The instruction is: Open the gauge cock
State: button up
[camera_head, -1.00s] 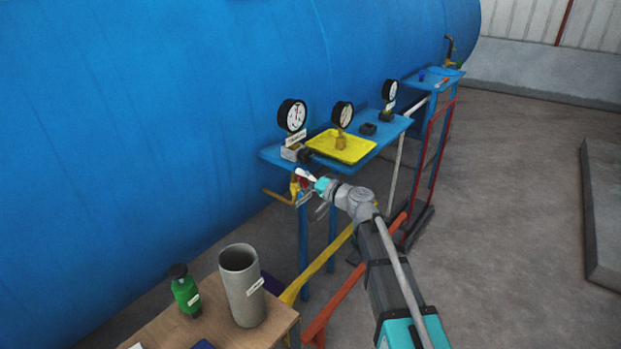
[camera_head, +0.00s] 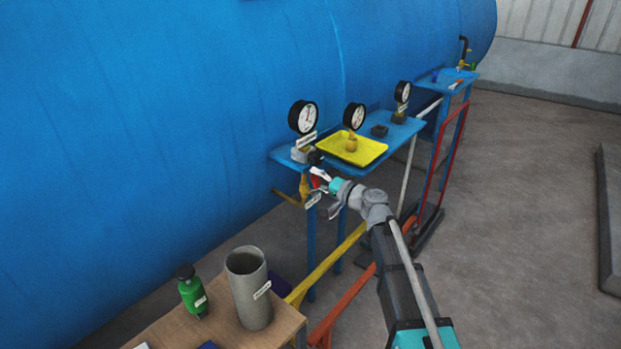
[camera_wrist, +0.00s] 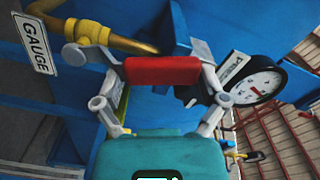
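The gauge cock is a yellow brass valve (camera_head: 303,188) under the left front corner of the blue shelf. It also shows in the wrist view as a brass body and pipe (camera_wrist: 92,31). Its red handle (camera_wrist: 162,69) lies crosswise between my fingers in the wrist view. A white tag reading GAUGE (camera_wrist: 35,43) hangs at upper left there. My gripper (camera_head: 322,186) is at the cock; in the wrist view my gripper (camera_wrist: 150,52) has its fingers spread wide, one at each end of the handle. Whether they touch it is unclear.
The blue shelf (camera_head: 375,157) carries dial gauges, the nearest one (camera_head: 303,117) above the cock, and a yellow tray (camera_head: 372,150). The large blue vessel (camera_head: 180,100) stands behind. A wooden table (camera_head: 225,330) with a grey cylinder (camera_head: 248,290) and green bottle (camera_head: 192,293) is at lower left.

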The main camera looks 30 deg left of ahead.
jog(key=shift+a, duration=0.1)
jog(key=shift+s, duration=0.1)
jog(key=shift+s, duration=0.1)
jog(key=shift+d, duration=0.3)
jog(key=v, duration=1.1)
jog(key=shift+d, duration=0.2)
